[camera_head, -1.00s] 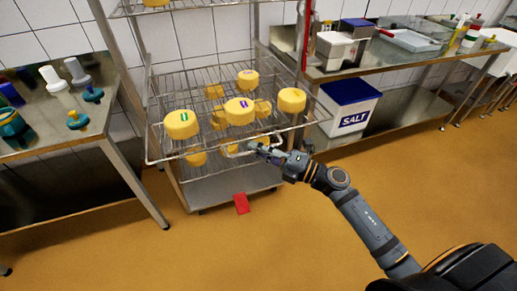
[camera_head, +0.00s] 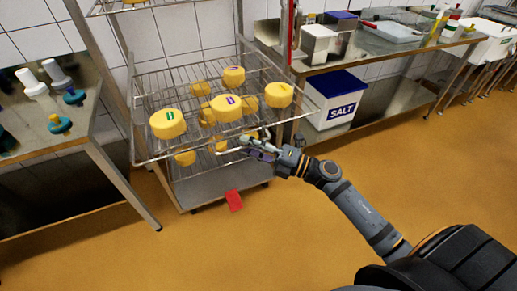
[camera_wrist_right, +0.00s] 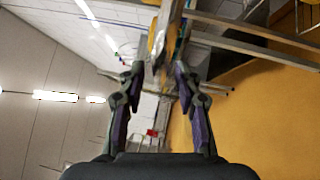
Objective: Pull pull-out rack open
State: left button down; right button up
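The pull-out rack (camera_head: 147,139) is a wire shelf with several yellow cheeses on it. It sits in a metal trolley frame and its front edge sticks out toward me. A pale bar handle (camera_head: 223,151) runs along its front. My right gripper (camera_head: 250,147) is at the handle's right part, under the front edge. In the right wrist view my right gripper (camera_wrist_right: 157,72) has its two fingers apart, with thin metal bars of the rack around and beyond them. I cannot tell whether the fingers touch the handle. My left gripper is not in view.
A table (camera_head: 88,140) with pegs stands at the left. A steel bench (camera_head: 385,62) and a blue-lidded salt box (camera_head: 334,102) stand at the right. The orange floor in front is clear.

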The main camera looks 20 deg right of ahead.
jog(key=v, duration=0.6)
jog(key=shift+s+d, duration=0.25)
jog(key=shift+d, duration=0.05)
dwell(0.3)
